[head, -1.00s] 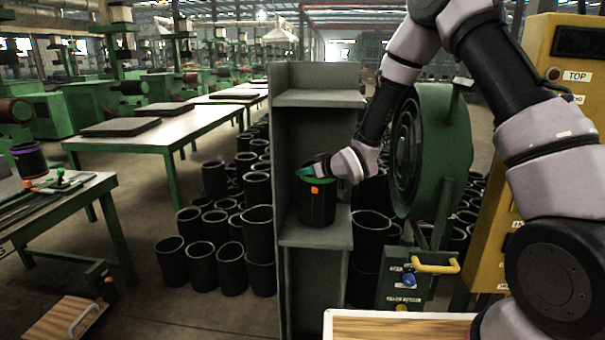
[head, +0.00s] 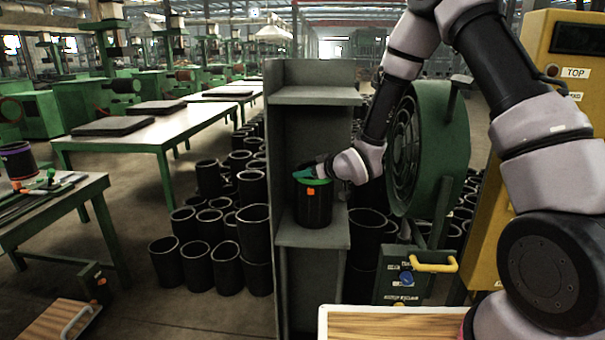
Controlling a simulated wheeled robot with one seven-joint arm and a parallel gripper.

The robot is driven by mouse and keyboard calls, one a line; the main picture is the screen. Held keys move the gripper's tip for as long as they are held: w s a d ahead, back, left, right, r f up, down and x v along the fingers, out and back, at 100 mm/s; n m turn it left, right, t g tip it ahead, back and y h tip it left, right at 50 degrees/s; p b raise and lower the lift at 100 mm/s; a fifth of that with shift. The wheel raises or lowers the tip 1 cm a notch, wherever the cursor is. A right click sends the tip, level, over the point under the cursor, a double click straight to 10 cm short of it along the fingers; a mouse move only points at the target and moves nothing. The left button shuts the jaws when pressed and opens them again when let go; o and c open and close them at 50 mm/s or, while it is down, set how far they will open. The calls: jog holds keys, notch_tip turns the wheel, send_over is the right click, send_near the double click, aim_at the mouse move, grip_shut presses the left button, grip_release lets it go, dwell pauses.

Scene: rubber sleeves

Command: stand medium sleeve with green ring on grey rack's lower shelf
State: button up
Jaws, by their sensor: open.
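The black sleeve with a green ring (head: 314,205) stands upright on the lower shelf (head: 312,236) of the grey rack (head: 313,98). The green ring shows at its top rim, and an orange mark is on its side near the top. My gripper (head: 312,178) is at the sleeve's top rim, reaching in from the right. Its fingers are small in view and partly hidden, and I cannot tell whether they touch the rim.
A green fan (head: 425,150) stands close to the right of the rack, near my arm. A yellow cabinet (head: 560,60) is farther right. Several black sleeves (head: 215,250) stand on the floor left of the rack. A purple-ringed sleeve (head: 18,163) is on the left table.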

jog(key=v, duration=1)
jog(key=shift+s, duration=0.1)
